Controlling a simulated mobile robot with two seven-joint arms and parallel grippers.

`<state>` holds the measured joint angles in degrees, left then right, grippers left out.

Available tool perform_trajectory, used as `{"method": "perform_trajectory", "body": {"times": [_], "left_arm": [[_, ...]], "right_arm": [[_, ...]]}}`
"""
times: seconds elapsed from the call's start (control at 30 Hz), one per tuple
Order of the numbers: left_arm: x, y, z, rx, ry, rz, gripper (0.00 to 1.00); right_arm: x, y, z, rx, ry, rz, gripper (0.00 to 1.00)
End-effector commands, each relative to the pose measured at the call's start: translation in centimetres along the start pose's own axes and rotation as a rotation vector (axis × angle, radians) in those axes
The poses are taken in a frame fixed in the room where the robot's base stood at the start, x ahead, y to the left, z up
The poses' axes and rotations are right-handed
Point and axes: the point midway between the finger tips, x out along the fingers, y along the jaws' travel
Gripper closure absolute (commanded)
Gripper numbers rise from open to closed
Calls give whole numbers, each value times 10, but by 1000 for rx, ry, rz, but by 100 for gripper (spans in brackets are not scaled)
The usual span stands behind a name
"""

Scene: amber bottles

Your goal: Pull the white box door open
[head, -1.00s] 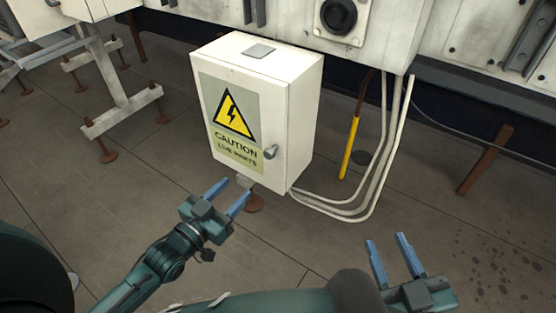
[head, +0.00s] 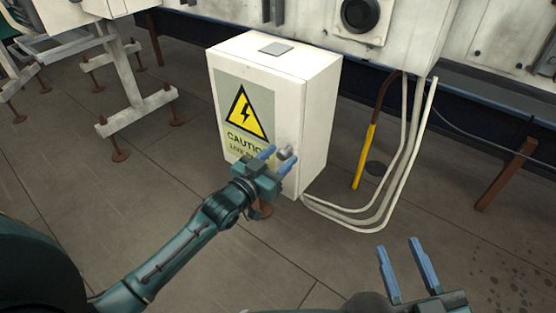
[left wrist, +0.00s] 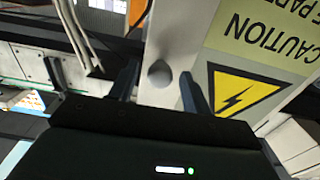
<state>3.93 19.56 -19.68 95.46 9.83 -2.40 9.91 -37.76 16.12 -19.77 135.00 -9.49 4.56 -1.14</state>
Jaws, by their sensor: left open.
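The white box (head: 318,110) stands in the middle of the head view, its door (head: 290,125) shut. The door bears a yellow warning triangle and a caution label (head: 243,110). A small grey handle (head: 285,153) sits near the door's right edge; it also shows in the left wrist view (left wrist: 159,73). My left gripper (head: 280,160) is open at the handle, with the handle between its two blue fingers in both views. I cannot tell whether the fingers touch it. My right gripper (head: 402,268) is open and empty at the lower right, away from the box.
White conduits (head: 405,160) curve from the box's lower right up to the wall cabinet. A white metal stand (head: 125,95) is at the left. The tiled floor before the box is clear.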

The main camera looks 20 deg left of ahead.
Motion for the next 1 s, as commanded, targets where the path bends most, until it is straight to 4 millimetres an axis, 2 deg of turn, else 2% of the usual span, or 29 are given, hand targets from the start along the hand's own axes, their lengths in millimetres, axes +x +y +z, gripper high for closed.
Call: {"method": "perform_trajectory", "body": {"times": [0.2, 0.8, 1.0], "left_arm": [[0, 0, 0, 0, -1, 0, 52], [0, 0, 0, 0, -1, 0, 100], [0, 0, 0, 0, -1, 0, 100]], "right_arm": [[0, 0, 0, 1, 0, 0, 64], [0, 0, 0, 0, 0, -1, 64], [0, 0, 0, 0, 0, -1, 64]]}}
